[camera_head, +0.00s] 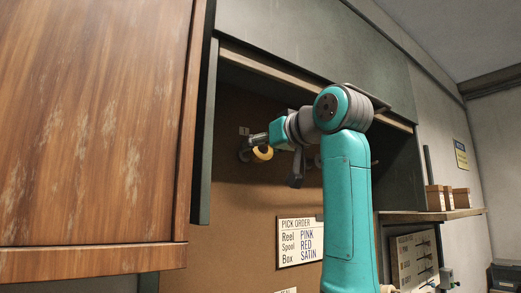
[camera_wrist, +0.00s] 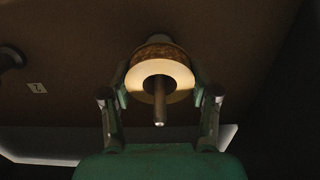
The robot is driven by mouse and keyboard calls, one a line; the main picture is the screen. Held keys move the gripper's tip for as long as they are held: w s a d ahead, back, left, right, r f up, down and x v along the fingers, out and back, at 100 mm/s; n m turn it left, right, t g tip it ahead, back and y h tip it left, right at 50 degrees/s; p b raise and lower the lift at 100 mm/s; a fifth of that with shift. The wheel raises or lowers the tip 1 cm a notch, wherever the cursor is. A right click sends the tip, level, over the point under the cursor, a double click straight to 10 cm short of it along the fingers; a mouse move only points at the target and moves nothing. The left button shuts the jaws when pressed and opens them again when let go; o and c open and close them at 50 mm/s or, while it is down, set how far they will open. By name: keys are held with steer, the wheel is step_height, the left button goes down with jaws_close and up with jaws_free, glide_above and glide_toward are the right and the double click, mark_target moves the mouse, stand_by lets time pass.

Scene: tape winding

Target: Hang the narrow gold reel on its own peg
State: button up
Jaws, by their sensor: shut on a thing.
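The narrow gold reel (camera_wrist: 152,69) has a pale cream front face and a gold-brown side. In the wrist view it is around a metal peg (camera_wrist: 159,110), whose tip sticks out through the hole toward the camera. My gripper (camera_wrist: 159,84) is shut on the reel, with one finger at each side. In the head view, the reel (camera_head: 263,153) shows as a small yellow ring at the brown back board, below my gripper (camera_head: 257,139). I cannot tell whether the reel touches the peg or its base.
A second peg mount (camera_wrist: 10,57) is at the left, with a small label (camera_wrist: 37,88) reading 2 beside it. A wooden cabinet door (camera_head: 90,120) stands at the left. A pick-order sign (camera_head: 298,241) hangs below. Small boxes (camera_head: 436,198) stand on a shelf at the right.

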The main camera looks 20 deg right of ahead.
steer(key=r+v, duration=0.1)
steer(key=v, duration=0.8)
steer(key=shift+s+r, duration=0.25)
steer(key=shift+r, duration=0.05)
stand_by(0.9)
stand_by(0.4)
